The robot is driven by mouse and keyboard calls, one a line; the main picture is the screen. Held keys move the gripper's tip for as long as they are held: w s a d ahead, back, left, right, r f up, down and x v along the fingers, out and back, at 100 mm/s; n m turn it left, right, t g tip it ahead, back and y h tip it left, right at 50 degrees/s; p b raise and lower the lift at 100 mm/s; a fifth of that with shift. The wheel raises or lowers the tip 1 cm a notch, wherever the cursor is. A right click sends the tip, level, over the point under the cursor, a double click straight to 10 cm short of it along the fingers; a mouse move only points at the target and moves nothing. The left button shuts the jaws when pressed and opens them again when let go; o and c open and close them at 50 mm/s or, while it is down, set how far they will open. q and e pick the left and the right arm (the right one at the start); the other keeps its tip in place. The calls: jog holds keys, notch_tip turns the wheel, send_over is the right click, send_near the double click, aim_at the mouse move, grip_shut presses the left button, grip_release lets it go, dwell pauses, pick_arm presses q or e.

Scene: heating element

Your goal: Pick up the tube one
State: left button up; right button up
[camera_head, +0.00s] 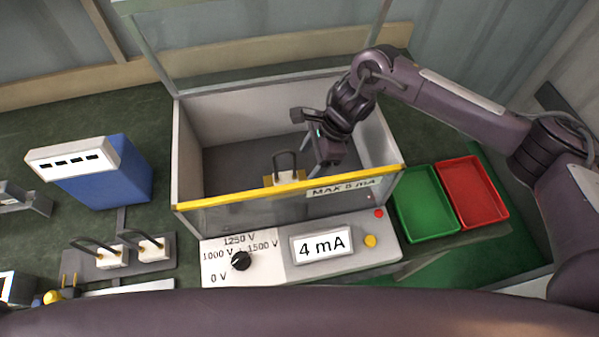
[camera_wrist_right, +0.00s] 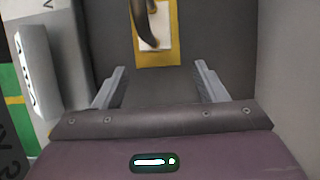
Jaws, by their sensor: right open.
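A looped dark tube with a pale base (camera_head: 285,168) stands in a yellow holder (camera_head: 270,181) inside the open test box (camera_head: 187,165). I take it for tube one, though no label shows. In the right wrist view the tube (camera_wrist_right: 145,22) and its white base (camera_wrist_right: 155,40) are ahead of the fingers, at the top edge, partly cut off. My right gripper (camera_head: 322,160) reaches down into the box, right of the tube. It is open and empty, and its two fingers (camera_wrist_right: 160,80) are apart from the tube. My left gripper is not in view.
Two similar tubes stand in a grey rack (camera_head: 118,270) at left, near a blue-white device (camera_head: 105,180). The box has a yellow front rim (camera_head: 235,198) and a raised lid frame. A green tray (camera_head: 427,205) and a red tray (camera_head: 470,190), both empty, lie to the right.

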aim_at(297, 176)
jog(key=shift+s+a+f+p, duration=0.25)
jog(key=shift+a+f+p, duration=0.25)
jog(key=shift+f, duration=0.35)
jog(key=shift+s+a+f+p, duration=0.15)
jog(key=shift+a+f+p, duration=0.15)
jog(key=shift+f+p, duration=0.15)
jog(key=p+x, duration=0.1)
jog(key=x, duration=0.2)
jog(key=shift+s+a+f, duration=0.1)
jog(key=shift+a+f, duration=0.1)
jog(key=shift+f, duration=0.2)
jog(key=c, duration=0.9)
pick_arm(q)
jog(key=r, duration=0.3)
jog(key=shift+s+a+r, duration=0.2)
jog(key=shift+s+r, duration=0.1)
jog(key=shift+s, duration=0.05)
pick_arm(e)
jog(key=shift+c, duration=1.4)
